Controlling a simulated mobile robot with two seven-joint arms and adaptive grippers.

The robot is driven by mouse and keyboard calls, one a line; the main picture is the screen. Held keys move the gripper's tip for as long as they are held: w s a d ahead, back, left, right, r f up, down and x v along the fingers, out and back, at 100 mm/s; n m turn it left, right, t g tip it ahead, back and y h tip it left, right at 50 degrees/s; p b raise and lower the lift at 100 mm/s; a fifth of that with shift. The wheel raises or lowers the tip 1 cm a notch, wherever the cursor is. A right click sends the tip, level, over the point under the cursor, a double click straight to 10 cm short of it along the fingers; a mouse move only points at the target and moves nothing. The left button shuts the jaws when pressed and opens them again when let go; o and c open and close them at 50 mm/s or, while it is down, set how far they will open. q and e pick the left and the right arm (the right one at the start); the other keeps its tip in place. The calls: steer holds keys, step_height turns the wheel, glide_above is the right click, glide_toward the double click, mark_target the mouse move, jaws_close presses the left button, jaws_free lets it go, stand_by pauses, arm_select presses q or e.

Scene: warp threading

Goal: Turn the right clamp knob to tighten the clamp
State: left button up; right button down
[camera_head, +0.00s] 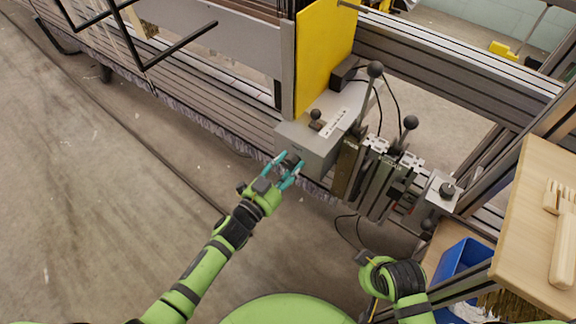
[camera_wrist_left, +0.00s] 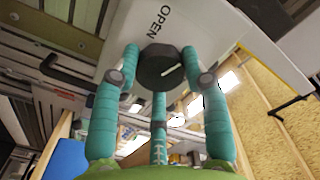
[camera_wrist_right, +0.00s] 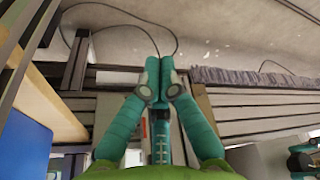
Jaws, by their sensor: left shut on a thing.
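A dark round clamp knob (camera_wrist_left: 161,68) with a white pointer line sits on a pale face with the word OPEN printed beside it. The pointer slants away from that word. In the head view the knob (camera_head: 293,162) is partly hidden on the front of the grey box (camera_head: 309,146). My left gripper (camera_head: 287,163) has its teal fingers shut around the knob, one on each side, as the left wrist view shows. My right gripper (camera_wrist_right: 162,78) is shut and empty, its fingertips together. In the head view its fingers are mostly hidden, low right of the box.
Levers with black ball ends (camera_head: 375,69) stand right of the box. A yellow panel (camera_head: 326,45) rises behind it. A wooden tabletop (camera_head: 520,215) with wooden-handled tools and a blue bin (camera_head: 461,262) are at the right. The floor at left is clear.

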arm_select(q)
steer(key=m, duration=0.3)
steer(key=shift+m, duration=0.4)
steer(key=m+b, duration=0.1)
steer(key=m, duration=0.2)
steer(key=shift+m, duration=1.1)
steer(key=shift+m+b, duration=0.6)
steer(key=shift+m, duration=1.3)
arm_select(e)
steer(key=shift+w+v, duration=0.1)
steer(key=shift+v, duration=1.3)
steer(key=shift+w+v, duration=0.15)
steer(key=shift+v, duration=1.3)
steer(key=shift+d+r, duration=0.1)
arm_select(q)
steer(key=o, duration=1.1)
steer(key=shift+o, duration=0.2)
